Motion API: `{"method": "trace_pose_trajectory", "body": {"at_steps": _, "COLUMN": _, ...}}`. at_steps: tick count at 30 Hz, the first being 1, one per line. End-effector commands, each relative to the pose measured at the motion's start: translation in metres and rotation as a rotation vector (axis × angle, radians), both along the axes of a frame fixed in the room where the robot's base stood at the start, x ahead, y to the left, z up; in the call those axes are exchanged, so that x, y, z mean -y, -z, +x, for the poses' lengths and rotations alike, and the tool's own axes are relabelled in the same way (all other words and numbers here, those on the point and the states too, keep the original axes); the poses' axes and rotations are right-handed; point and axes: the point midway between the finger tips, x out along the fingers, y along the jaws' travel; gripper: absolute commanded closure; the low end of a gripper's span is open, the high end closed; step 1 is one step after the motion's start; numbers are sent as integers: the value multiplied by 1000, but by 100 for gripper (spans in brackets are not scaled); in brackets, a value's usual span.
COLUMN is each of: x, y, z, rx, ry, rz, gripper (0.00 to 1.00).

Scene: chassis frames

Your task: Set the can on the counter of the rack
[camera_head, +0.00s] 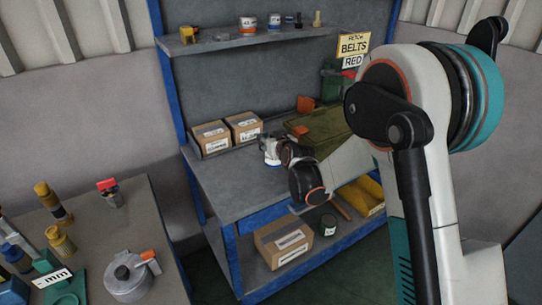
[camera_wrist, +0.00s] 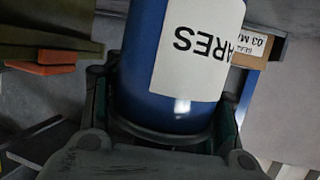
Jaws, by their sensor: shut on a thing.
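The can (camera_wrist: 180,70) is blue with a white label reading "ARES" upside down in the wrist view. My gripper (camera_wrist: 165,115) is shut on it, one finger at each side. In the head view my gripper (camera_head: 274,156) is over the grey counter (camera_head: 226,186) of the blue-posted rack, and only a small white and blue part of the can shows there. My arm hides part of the counter's right side. I cannot tell whether the can touches the counter.
Two cardboard boxes (camera_head: 243,127) stand at the counter's back left. An olive case (camera_head: 323,130) with orange parts lies to the right. The upper shelf (camera_head: 220,43) holds several small items. A box (camera_head: 284,244) sits on the lower shelf. A cluttered table (camera_head: 120,220) stands at left.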

Motion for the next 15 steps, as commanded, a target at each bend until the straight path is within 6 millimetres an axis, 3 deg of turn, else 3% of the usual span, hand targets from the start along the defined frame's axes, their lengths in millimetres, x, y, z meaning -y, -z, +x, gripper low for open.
{"method": "trace_pose_trajectory", "body": {"at_steps": 8, "x": 0, "y": 18, "z": 0, "rx": 1, "ry": 0, "rz": 0, "gripper": 100}}
{"method": "trace_pose_trajectory", "body": {"at_steps": 15, "x": 0, "y": 50, "z": 0, "rx": 1, "ry": 0, "rz": 0, "gripper": 100}}
